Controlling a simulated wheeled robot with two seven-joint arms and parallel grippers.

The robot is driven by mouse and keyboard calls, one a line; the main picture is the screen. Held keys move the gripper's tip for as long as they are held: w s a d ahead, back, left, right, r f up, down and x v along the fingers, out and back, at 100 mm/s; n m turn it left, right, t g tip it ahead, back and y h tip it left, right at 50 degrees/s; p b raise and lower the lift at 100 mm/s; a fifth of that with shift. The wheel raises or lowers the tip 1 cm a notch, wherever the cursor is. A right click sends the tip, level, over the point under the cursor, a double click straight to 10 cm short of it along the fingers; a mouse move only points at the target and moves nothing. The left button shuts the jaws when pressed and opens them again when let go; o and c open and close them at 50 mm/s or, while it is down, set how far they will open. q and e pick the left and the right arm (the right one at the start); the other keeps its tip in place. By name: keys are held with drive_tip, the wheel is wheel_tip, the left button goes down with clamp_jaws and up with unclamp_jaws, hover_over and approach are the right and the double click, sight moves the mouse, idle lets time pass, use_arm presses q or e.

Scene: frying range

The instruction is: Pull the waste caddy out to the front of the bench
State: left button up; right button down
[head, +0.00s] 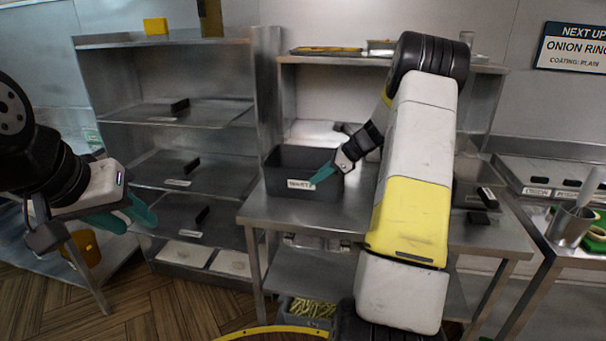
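The caddy appears to be the dark grey open-topped bin (276,181) with a white label on its front, too small to read surely. It stands upright on the steel bench, set back from the front edge. My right gripper (322,174) is at the bin's front right corner, with a teal finger over the front wall beside the label. Its other finger is not clearly visible, so I cannot tell whether it grips the wall. My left gripper (128,216) is open and empty, far left of the bench, in front of the shelving.
The bench top (262,210) is bare in front of the bin. A steel shelf unit (190,185) stands to the left. A grey crate with yellowish pieces (308,309) is below the bench. My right arm hides the bench's middle. A metal cup (570,226) stands at the right.

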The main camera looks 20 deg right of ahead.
drive_tip(key=c, duration=1.6)
unclamp_jaws()
drive_tip(key=shift+o, duration=0.2)
drive_tip(key=v, duration=0.8)
drive_tip(key=shift+a, duration=0.1)
